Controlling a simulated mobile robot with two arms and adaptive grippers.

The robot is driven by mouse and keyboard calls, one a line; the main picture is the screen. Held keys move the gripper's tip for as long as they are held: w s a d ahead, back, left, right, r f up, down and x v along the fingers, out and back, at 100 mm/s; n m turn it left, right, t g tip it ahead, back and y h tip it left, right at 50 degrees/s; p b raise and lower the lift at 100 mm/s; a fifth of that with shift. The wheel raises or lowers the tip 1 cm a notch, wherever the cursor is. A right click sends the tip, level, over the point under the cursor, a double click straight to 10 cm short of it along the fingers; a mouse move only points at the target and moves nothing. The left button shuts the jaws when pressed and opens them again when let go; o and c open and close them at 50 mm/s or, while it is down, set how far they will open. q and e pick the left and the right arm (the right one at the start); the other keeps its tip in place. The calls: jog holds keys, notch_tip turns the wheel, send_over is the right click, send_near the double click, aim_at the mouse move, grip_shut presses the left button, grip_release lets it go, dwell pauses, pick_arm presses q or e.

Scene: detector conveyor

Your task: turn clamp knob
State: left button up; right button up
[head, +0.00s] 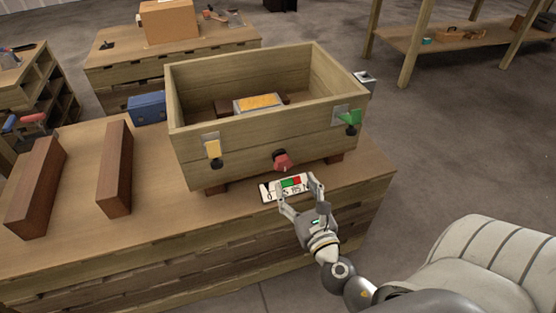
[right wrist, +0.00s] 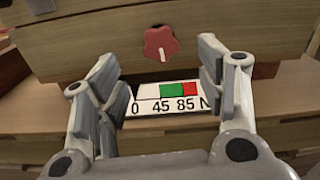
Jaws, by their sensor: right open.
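The red star-shaped clamp knob (head: 282,160) sits low on the front wall of the wooden box (head: 255,140). It also shows in the right wrist view (right wrist: 161,43), above and between my fingers. My right gripper (head: 296,191) is open and empty, in front of and a little below the knob, apart from it. A white scale plate (head: 270,192) with a green and a red field lies below the knob. In the right wrist view the plate (right wrist: 145,106) reads 0, 45, 85 and N, with its right end hidden by a finger. My left gripper is not in view.
A yellow tab (head: 213,149) and a green tab (head: 351,118) are on the box front. An orange-topped block (head: 258,103) lies inside the box. Two brown beams (head: 115,168) and a blue case (head: 147,107) lie on the bench to the left. Open floor lies to the right.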

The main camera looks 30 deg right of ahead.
aim_at(285, 165)
jog(key=p+x, duration=0.1)
jog(key=x, duration=0.7)
jog(key=shift+w+d+r+p, duration=0.1)
jog(key=shift+w+p, duration=0.25)
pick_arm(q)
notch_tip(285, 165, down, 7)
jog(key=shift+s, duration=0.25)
pick_arm(e)
jog(key=shift+w+d, duration=0.15)
jog(key=shift+w, duration=0.45)
jog(key=shift+c, duration=0.4)
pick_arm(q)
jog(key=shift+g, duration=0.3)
pick_arm(e)
jog(key=c, duration=1)
